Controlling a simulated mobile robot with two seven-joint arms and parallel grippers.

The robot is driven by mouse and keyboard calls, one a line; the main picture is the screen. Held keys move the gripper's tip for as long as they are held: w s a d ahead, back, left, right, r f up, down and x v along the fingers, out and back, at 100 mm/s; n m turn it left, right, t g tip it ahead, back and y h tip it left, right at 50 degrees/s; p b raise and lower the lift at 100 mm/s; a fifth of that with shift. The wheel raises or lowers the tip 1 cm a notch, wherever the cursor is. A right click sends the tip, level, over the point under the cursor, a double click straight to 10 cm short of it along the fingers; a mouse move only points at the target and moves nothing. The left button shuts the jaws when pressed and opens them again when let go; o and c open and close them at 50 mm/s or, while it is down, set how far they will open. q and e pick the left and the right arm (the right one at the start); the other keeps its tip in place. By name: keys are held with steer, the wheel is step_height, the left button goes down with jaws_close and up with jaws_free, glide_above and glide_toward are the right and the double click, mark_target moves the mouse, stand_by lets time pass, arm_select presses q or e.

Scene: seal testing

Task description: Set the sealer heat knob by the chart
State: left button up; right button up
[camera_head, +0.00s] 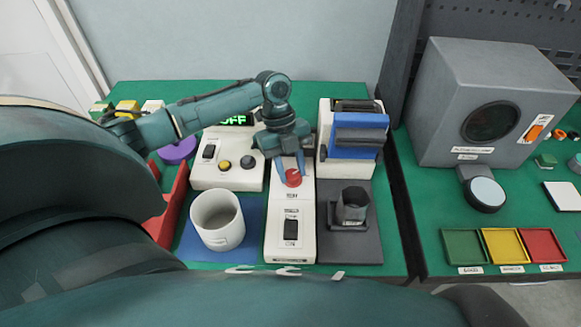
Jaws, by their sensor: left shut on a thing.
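The red heat knob (293,178) sits on top of a long white sealer unit (277,222). A black rocker switch (291,229) with small lettering is on the unit's near part. My left gripper (291,171) reaches down from behind, its blue fingers closed on the red knob from both sides. The fingers hide part of the knob, and I cannot read its setting. I cannot make out a chart in this view. My right gripper is not in view.
A white box (228,177) with a green "OFF" display stands left of the sealer. A white mug (217,220) is on a blue mat. A grey box (450,110) stands farther right.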

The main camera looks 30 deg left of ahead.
arm_select(q)
steer(key=shift+m, duration=0.6)
steer(key=shift+g, duration=0.3)
steer(key=o, duration=1)
steer(key=shift+c, duration=0.2)
steer(key=b+v, duration=0.1)
steer(key=v, duration=1.2)
steer(key=shift+d+r, duration=0.15)
